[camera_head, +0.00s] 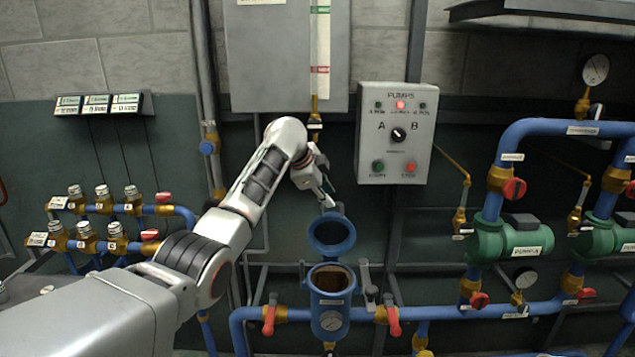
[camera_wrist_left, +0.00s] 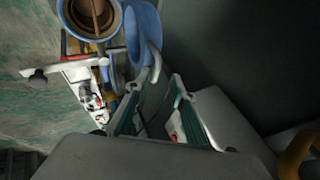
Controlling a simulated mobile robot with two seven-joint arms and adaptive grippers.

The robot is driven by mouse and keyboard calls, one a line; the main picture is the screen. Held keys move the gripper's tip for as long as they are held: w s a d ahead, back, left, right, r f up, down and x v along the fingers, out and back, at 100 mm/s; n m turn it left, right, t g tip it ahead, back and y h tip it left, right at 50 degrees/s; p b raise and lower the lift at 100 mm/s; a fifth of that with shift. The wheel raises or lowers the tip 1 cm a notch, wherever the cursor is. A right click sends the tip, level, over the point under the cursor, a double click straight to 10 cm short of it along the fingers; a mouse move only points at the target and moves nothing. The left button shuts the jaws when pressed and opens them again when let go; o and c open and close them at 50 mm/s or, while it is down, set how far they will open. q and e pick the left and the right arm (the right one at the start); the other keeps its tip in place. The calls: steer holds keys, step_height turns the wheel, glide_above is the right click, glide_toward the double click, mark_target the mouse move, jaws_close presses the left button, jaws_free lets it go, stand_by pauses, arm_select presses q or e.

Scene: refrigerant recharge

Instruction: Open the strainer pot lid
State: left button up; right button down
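The blue strainer pot (camera_head: 330,312) stands in the lower middle of the head view, with its mouth uncovered and brown inside. Its round blue lid (camera_head: 332,234) is swung up on the far side of the pot. In the left wrist view the lid (camera_wrist_left: 141,32) is beside the open pot (camera_wrist_left: 92,14). My left gripper (camera_head: 327,197) is just above the raised lid. In the wrist view its fingers (camera_wrist_left: 163,82) are apart with a gap between them, and the lid's curved handle is close to the left fingertip; I cannot tell whether they touch. My right gripper is not in view.
Red-handled valves (camera_head: 269,316) flank the pot on the blue pipe. A crank-like lever (camera_head: 371,296) stands right of the pot. The grey pumps panel (camera_head: 396,133) hangs above right, and green pumps (camera_head: 507,238) stand farther right.

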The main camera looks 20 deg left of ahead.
arm_select(q)
steer(key=v, duration=0.7)
steer(key=shift+c, duration=0.3)
